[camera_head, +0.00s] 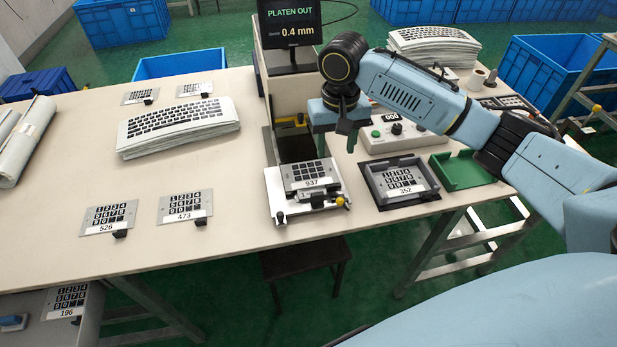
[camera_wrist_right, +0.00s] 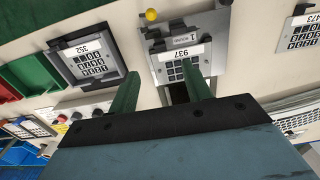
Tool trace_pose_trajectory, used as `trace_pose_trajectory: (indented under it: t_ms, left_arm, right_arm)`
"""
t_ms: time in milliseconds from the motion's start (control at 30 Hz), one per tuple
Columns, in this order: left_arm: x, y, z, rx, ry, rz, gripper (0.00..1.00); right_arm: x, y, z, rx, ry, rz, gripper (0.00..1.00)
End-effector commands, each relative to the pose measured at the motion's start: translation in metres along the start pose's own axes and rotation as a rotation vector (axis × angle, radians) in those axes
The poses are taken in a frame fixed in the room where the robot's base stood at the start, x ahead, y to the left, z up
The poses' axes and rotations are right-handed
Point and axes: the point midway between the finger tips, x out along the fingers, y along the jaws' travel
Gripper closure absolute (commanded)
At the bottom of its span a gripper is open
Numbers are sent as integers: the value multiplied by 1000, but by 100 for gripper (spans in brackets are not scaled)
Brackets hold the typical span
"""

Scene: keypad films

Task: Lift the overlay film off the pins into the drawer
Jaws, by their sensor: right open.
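A grey overlay film with a dark key grid and the label 937 (camera_head: 299,170) lies on the metal platen (camera_head: 277,205) at the table's front edge. It also shows in the right wrist view (camera_wrist_right: 184,53). The pins under it cannot be made out. My right gripper (camera_head: 335,146) is open and empty, above and behind the platen. In the right wrist view its two green fingers (camera_wrist_right: 160,78) point toward the film, apart from it as far as I can tell. An open drawer (camera_head: 88,318) at the lower left holds a film labelled 196 (camera_head: 66,301). My left gripper is not in view.
Films 526 (camera_head: 108,217) and 473 (camera_head: 185,207) lie on the table to the left. Film 352 (camera_head: 404,183) sits in a dark frame, beside a green tray (camera_head: 462,170). A screen (camera_head: 289,22) reads "PLATEN OUT" and 0.4 mm. A keypad stack (camera_head: 180,126) stands farther back.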

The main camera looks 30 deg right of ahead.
Motion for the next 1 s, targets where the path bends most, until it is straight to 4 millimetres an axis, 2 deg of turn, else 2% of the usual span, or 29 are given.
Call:
trace_pose_trajectory:
  t_ms: [333,633,833,1000]
  left_arm:
    - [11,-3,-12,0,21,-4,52]
    - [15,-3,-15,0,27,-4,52]
    - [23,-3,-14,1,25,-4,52]
    - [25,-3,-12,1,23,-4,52]
  right_arm:
    - [63,0,0,0,-4,1,51]
    - [88,1,-2,1,-2,1,51]
    - [118,3,-7,0,-2,2,51]
    - [131,3,-7,-1,-1,1,51]
